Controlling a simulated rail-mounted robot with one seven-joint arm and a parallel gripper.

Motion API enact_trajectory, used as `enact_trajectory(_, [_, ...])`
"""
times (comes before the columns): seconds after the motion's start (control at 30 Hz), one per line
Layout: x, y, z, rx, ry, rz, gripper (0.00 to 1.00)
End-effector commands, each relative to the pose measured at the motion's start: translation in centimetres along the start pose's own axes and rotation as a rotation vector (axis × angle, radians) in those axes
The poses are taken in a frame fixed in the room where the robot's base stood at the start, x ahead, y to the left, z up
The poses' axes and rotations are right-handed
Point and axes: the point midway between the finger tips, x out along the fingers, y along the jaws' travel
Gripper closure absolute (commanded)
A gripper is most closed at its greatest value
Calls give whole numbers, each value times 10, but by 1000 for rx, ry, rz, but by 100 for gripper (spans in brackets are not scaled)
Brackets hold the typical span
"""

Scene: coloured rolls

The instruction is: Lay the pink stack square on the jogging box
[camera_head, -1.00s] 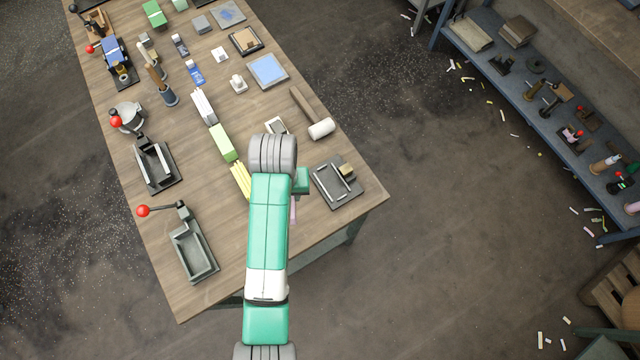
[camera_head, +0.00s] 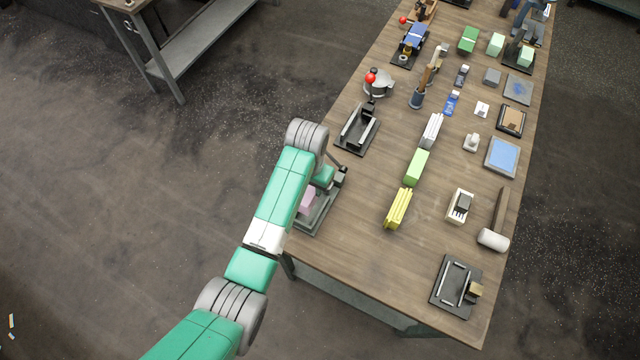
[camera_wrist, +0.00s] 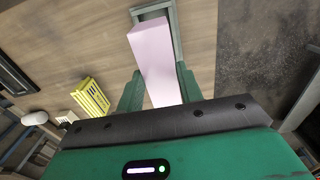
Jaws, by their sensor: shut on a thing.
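My gripper (camera_wrist: 158,90) is shut on the pink stack (camera_wrist: 150,55), a long pale pink block between its green fingers in the wrist view. The pink stack also shows beside my arm in the head view (camera_head: 306,200). It is over or in an open grey-green tray (camera_head: 322,216) at the table's near left corner, which I take for the jogging box. The tray's rim also shows behind the stack in the wrist view (camera_wrist: 178,28). My arm hides part of the tray, and I cannot tell whether the stack touches its floor.
A yellow stack (camera_head: 398,208), a green stack (camera_head: 416,167) and a white stack (camera_head: 431,131) stand in a row right of the tray. A black lever device (camera_head: 357,128) is beyond it. A mallet (camera_head: 494,238) and a dark railed fixture (camera_head: 457,287) lie at the right.

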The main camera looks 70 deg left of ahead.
Motion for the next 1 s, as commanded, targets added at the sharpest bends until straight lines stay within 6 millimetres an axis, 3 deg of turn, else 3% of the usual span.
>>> enact_trajectory(0.43, [40, 0, 0, 0, 0, -1, 82])
enact_trajectory(1.0, [38, 1, 1, 1, 0, 0, 82])
